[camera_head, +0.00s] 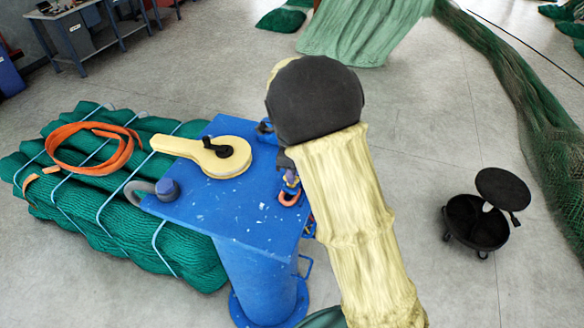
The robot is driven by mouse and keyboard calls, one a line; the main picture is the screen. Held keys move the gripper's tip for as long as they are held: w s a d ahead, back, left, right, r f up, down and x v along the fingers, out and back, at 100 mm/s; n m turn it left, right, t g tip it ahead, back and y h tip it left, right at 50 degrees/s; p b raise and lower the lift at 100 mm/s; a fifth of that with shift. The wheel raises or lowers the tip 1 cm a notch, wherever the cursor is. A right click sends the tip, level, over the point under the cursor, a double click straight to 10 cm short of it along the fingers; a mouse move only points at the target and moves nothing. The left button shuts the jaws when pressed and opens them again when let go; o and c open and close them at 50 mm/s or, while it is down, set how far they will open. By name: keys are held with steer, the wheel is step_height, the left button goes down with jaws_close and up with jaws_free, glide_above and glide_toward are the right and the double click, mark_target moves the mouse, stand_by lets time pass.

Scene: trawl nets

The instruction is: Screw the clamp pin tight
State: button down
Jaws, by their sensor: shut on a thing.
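My gripper (288,163) is at the right edge of the blue stand's top, mostly hidden behind my arm. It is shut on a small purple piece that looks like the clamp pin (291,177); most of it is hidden. An orange shackle-like clamp (289,198) shows just below it, close against the stand's edge. How deep the pin sits in it cannot be seen. The blue stand (245,207) is upright, with a cream paddle-shaped piece (226,160) with a black handle on its top.
A grey-purple knob (167,189) and a blue fitting (265,126) sit at the stand's edges. Bundled green net (75,205) with an orange strap (120,155) lies left. A black round wheeled tray (480,222) stands right. Floor between is clear.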

steer(key=shift+w+r+m, duration=0.2)
steer(key=shift+m, duration=0.4)
steer(key=c, duration=1.5)
jaws_free()
steer(key=shift+a, duration=0.1)
steer(key=shift+s+f, duration=0.1)
steer(key=shift+f, duration=0.05)
step_height(320, 180, up, 18)
steer(key=b, duration=0.4)
steer(key=shift+f, duration=0.25)
